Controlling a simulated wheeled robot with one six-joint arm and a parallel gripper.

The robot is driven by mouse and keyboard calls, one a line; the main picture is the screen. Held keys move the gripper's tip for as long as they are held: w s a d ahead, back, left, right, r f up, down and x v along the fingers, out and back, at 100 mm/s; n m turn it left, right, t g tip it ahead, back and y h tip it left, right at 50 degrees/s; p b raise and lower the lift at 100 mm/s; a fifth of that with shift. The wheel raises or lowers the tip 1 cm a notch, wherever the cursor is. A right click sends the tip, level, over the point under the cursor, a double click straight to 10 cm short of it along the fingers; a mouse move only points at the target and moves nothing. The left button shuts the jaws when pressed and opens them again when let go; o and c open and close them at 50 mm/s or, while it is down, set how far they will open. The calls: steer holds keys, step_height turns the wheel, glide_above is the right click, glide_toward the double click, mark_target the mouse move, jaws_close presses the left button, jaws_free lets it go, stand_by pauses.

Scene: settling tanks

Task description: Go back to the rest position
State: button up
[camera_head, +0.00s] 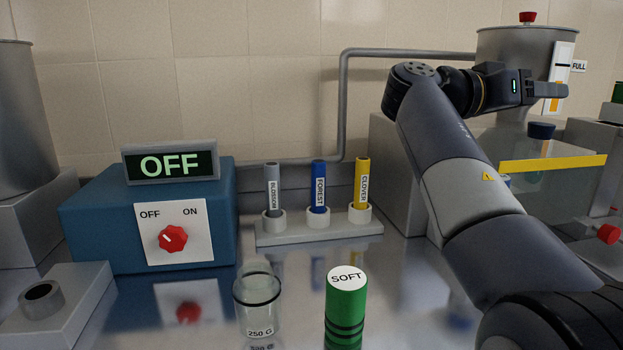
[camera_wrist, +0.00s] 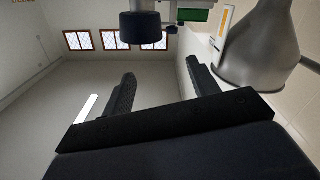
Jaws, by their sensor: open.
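My gripper (camera_head: 545,90) is raised at the upper right in the head view, in front of the steel tank (camera_head: 510,50) and its level gauge. It points to the right. In the wrist view its two dark fingers (camera_wrist: 160,92) stand apart with nothing between them. The wrist view looks across the room, with the steel tank (camera_wrist: 262,45) at its right and a dark round cap at its top. No rest stand or marked rest place shows in either view.
A blue box (camera_head: 90,225) with a red knob and an OFF display stands left. A rack (camera_head: 310,235) holds three tubes. A glass beaker (camera_head: 257,300) and a green SOFT canister (camera_head: 346,305) stand in front. A yellow-edged glass tank (camera_head: 555,175) lies below my gripper.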

steer(key=w+a+r+n+p, duration=0.1)
steer(key=w+r+n+p, duration=0.3)
steer(key=p, duration=1.1)
steer(key=w+a+r+n+p, duration=0.2)
steer(key=w+r+n+p, duration=0.3)
steer(key=w+n+p, duration=0.5)
steer(key=w+p, duration=0.4)
steer(key=p, duration=0.2)
steer(key=shift+a+p, duration=0.3)
steer(key=shift+f, duration=0.15)
